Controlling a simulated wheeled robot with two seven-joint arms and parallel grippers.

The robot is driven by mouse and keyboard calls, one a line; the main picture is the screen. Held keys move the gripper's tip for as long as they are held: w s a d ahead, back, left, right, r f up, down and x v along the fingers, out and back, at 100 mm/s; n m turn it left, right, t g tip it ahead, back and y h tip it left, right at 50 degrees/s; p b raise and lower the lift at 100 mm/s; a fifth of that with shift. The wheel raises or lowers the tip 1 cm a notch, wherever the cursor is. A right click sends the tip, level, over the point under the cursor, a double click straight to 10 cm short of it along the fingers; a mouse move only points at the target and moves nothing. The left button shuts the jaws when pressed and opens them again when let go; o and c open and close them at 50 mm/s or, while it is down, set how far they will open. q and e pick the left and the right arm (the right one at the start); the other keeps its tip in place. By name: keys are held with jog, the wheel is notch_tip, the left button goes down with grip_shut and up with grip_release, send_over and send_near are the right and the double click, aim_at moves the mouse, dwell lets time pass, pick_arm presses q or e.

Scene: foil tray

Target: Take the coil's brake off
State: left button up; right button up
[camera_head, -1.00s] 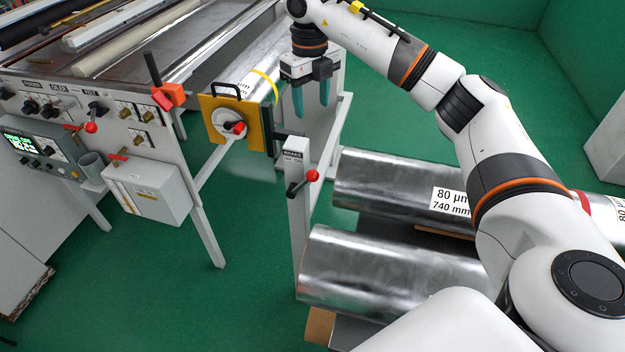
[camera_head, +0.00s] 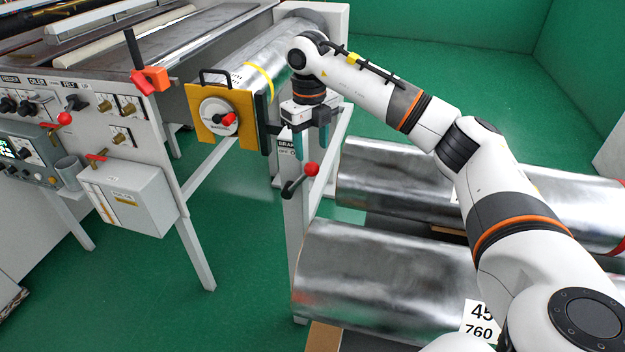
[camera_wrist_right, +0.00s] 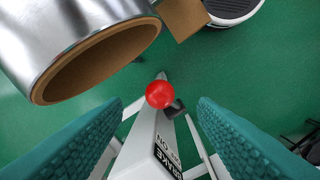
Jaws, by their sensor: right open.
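The brake lever (camera_head: 296,184) is a short black handle with a red ball knob (camera_head: 311,169), mounted on a pale post (camera_head: 297,225) with a BRAKE label. The knob also shows in the right wrist view (camera_wrist_right: 159,95), between and beyond the fingers. My right gripper (camera_head: 307,152) is open and empty, pointing down just above the knob, not touching it as far as I can see. The foil coil (camera_head: 233,78) with a yellow band lies in the machine behind a yellow end plate (camera_head: 194,113). The gripper partly hides the label. My left gripper is not in view.
Large foil rolls (camera_head: 390,265) lie to the right of the post, one close beside it; its brown core (camera_wrist_right: 95,62) shows in the wrist view. A grey box (camera_head: 130,197) and control knobs are on the machine's front.

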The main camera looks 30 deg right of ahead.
aim_at(312, 167)
notch_tip(312, 167, down, 10)
jog(key=shift+d+r+p, duration=0.15)
jog(key=shift+p, duration=0.2)
jog(key=shift+c, duration=0.2)
